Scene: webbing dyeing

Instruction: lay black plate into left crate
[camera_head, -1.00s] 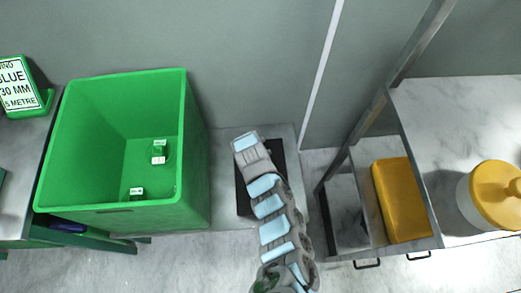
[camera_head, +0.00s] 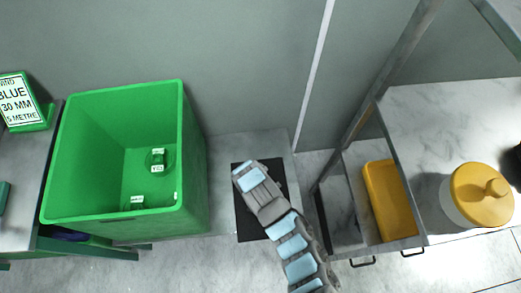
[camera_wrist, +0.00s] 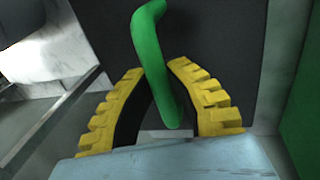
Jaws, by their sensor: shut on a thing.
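The black plate (camera_head: 247,222) is flat and dark, partly covered by my arm in the head view. In the wrist view the black plate (camera_wrist: 220,30) fills the background behind a bent green handle (camera_wrist: 150,45). My gripper (camera_wrist: 158,68) has yellow ribbed fingers closed around this green handle. The fingers are hidden under the arm in the head view. The left crate (camera_head: 192,160) is a large open green box, left of the plate. The plate is outside it, with a gap between them. How high the plate is above the surface below is unclear.
Several small green labelled items, including one spool (camera_head: 158,160), lie inside the crate. A bench with a blue-label sign (camera_head: 18,103) is at far left. At right are a metal frame post (camera_head: 362,130), a yellow bin (camera_head: 390,200) and a yellow-lidded jar (camera_head: 482,195).

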